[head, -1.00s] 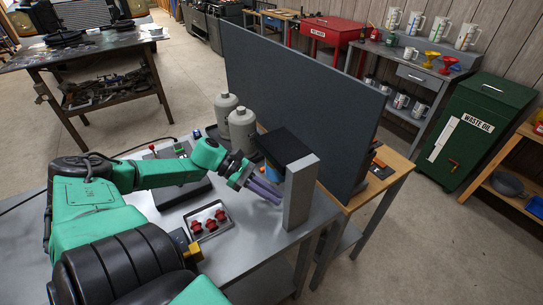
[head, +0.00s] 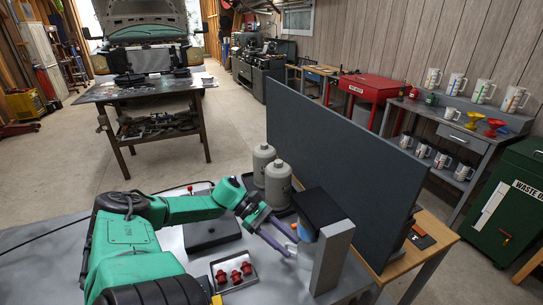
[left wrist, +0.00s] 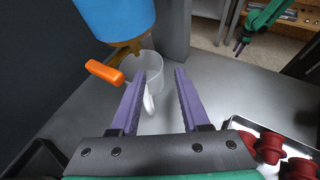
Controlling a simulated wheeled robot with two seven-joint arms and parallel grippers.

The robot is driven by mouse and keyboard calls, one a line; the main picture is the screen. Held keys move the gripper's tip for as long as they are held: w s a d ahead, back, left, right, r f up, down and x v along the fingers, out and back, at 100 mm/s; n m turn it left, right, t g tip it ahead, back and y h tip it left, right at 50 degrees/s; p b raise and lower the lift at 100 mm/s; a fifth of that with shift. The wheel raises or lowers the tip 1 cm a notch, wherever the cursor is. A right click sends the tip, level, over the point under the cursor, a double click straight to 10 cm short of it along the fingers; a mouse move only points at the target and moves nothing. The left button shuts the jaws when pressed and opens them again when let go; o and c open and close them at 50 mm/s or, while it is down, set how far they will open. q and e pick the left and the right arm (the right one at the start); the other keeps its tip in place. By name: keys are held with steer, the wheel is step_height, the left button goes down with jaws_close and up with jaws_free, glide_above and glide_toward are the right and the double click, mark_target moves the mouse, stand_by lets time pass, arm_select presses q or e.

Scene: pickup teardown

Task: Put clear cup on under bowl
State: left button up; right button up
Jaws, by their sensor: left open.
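A clear cup (left wrist: 149,68) stands on the grey bench below a blue container with a brass-coloured bottom (left wrist: 115,12) in the left wrist view. An orange lever (left wrist: 104,72) sticks out beside the container's bottom. The cup's pale handle (left wrist: 150,103) lies between the fingers of my left gripper (left wrist: 160,74), close to its left finger. That gripper is open and also shows beside the dispenser in the head view (head: 286,242). The cup is hard to make out there. A green arm with purple fingers, apparently my right gripper (left wrist: 240,45), shows in the wrist view; its opening is unclear.
A grey post (head: 333,256) and a dark upright panel (head: 345,160) stand close to the left gripper. Two grey bottles (head: 278,185) stand behind it. A tray with red parts (head: 234,272) lies in front on the bench.

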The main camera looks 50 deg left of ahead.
arm_select(q)
steer(key=v, duration=0.6)
steer(key=shift+s+a+r, duration=0.15)
steer(key=shift+a, duration=0.2)
steer(key=shift+r, duration=0.1)
